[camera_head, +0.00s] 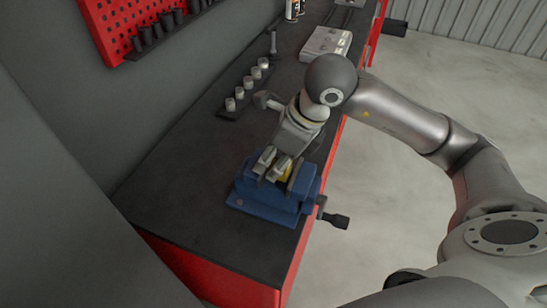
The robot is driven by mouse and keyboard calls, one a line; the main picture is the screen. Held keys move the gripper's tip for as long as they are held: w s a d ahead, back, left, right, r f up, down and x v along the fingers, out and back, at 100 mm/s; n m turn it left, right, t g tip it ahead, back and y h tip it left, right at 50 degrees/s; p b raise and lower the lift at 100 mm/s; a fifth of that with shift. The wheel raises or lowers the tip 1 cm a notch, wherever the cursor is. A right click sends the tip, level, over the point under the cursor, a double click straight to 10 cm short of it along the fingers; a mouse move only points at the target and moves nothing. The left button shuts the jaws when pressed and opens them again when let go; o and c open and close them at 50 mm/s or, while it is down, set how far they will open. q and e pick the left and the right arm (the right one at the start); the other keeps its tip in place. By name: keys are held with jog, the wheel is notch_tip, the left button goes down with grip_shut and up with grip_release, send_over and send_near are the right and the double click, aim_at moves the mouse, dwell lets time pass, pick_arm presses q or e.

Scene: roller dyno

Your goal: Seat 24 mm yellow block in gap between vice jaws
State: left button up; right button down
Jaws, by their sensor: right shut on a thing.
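A blue vice (262,207) stands near the front end of the dark bench top, with its handle (335,219) sticking out past the bench's right edge. The yellow block (284,173) shows between my right gripper's fingers, at the vice's jaws. My right gripper (273,170) comes down over the vice and is shut on the block. The fingers and vice jaws hide much of the block, so I cannot tell how deep it sits in the gap. My left gripper is not in view.
A rack with several round silver pieces (248,84) and a hammer (267,100) lie behind the vice. A light grey case (326,42) lies farther back. A red pegboard (130,25) hangs on the left wall. The bench top (190,190) left of the vice is clear.

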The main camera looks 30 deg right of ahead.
jog(key=shift+s+f, duration=0.15)
jog(key=shift+f, duration=0.05)
jog(key=c, duration=0.9)
grip_release()
jog(key=shift+o, duration=0.2)
jog(key=o, duration=0.4)
jog(key=shift+o, duration=0.2)
jog(key=shift+r, duration=0.2)
jog(key=shift+r+p, duration=2.1)
jog(key=shift+r, duration=1.35)
